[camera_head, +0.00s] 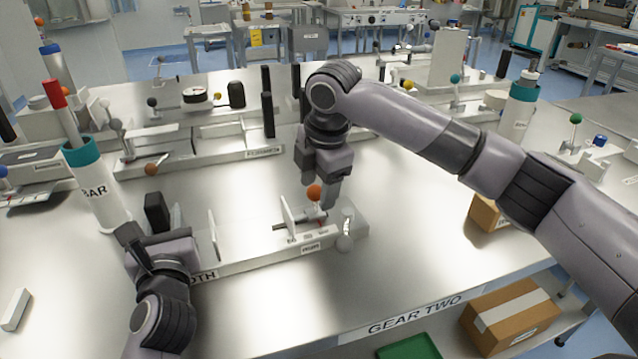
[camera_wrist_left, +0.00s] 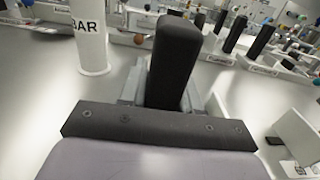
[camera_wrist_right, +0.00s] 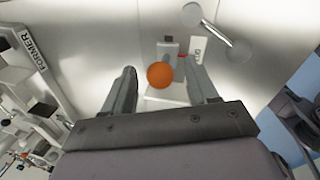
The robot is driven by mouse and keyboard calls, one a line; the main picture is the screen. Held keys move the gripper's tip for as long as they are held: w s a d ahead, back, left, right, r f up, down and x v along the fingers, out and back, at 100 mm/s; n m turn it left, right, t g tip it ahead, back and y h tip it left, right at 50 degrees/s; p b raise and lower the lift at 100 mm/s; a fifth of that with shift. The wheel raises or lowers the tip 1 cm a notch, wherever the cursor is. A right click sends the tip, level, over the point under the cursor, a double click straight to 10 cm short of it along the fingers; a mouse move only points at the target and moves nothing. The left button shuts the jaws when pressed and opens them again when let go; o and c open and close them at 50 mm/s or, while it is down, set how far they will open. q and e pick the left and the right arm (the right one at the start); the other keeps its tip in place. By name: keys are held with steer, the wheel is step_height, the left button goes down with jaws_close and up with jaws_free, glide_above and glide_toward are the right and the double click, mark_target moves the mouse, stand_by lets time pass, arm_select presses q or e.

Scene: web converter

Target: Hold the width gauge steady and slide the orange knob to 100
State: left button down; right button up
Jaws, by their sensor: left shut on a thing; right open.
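The width gauge (camera_head: 262,260) is a long pale bar on the near part of the metal bench; its label is partly hidden by my left arm and ends in "TH". My left gripper (camera_head: 165,236) is shut on the black upright handle (camera_head: 157,212) at the gauge's left end. The handle also stands between the fingers in the left wrist view (camera_wrist_left: 175,60). The orange knob (camera_head: 314,192) stands on the slider toward the gauge's right end. My right gripper (camera_head: 320,183) is open and points down over it. In the right wrist view the knob (camera_wrist_right: 160,75) shows between the two spread fingers; contact cannot be told.
A white "BAR" post (camera_head: 95,190) with a teal band stands left of my left gripper. Behind are other fixtures (camera_head: 195,150) with dark posts. A cardboard box (camera_head: 487,213) is right of the gauge. The bench's middle is clear.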

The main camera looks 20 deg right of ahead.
arm_select(q)
steer(key=shift+a+f, duration=0.2)
steer(key=shift+f, duration=0.45)
arm_select(e)
steer(key=v, duration=1.2)
arm_select(q)
steer(key=shift+r+p, duration=0.35)
steer(key=shift+p, duration=0.3)
arm_select(e)
steer(key=shift+r, duration=0.65)
arm_select(q)
steer(key=c, duration=0.7)
jaws_free()
steer(key=shift+c, duration=0.2)
steer(key=shift+r, duration=0.15)
arm_select(e)
steer(key=shift+w, duration=0.1)
arm_select(q)
steer(key=shift+d, duration=0.1)
steer(key=shift+s+d, duration=0.15)
steer(key=shift+s, duration=3.55)
